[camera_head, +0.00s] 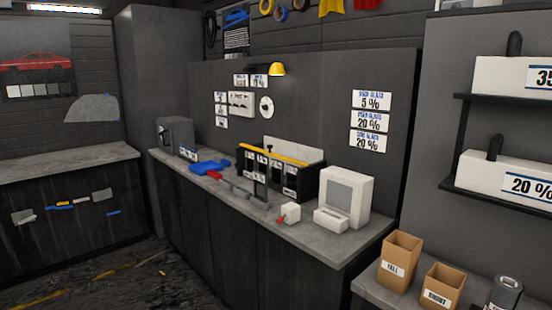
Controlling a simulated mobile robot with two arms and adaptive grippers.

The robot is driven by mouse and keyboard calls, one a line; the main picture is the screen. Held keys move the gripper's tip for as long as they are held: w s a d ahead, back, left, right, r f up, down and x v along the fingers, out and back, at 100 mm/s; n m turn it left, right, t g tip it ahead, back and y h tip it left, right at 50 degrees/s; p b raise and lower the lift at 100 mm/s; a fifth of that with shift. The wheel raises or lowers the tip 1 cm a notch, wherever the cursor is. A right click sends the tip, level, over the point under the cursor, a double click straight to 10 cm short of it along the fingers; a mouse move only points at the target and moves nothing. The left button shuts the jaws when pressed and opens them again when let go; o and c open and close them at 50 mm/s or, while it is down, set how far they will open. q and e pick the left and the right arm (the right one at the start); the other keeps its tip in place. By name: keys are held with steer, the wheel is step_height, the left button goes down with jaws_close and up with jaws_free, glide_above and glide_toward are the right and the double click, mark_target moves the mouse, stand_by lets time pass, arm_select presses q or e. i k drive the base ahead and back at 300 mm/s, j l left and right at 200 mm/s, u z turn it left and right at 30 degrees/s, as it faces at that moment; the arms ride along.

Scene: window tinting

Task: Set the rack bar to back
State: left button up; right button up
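A black rack (305,183) with several white labels on its front stands on the grey counter, near the middle of the view. A yellow bar (282,157) lies lengthwise along the rack's top, probably the rack bar. It appears to run along the upper front side, with a pale panel (296,149) behind it. I cannot clearly tell which setting the bar is in. A small dark stand (259,186) is in front and hides part of the rack. Neither of my grippers is in view.
The counter (335,246) also bears a white boxy device (347,192), a small white box (290,212) with a red part, blue items (205,166) and a grey machine (176,137). Cardboard boxes (400,254) stand at the lower right. Open floor (130,280) lies at the lower left.

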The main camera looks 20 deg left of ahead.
mark_target(270, 147)
steer(key=i+j+z, duration=0.1)
steer(key=i+j, duration=0.75)
steer(key=j, duration=0.3)
steer(key=l+z, duration=0.05)
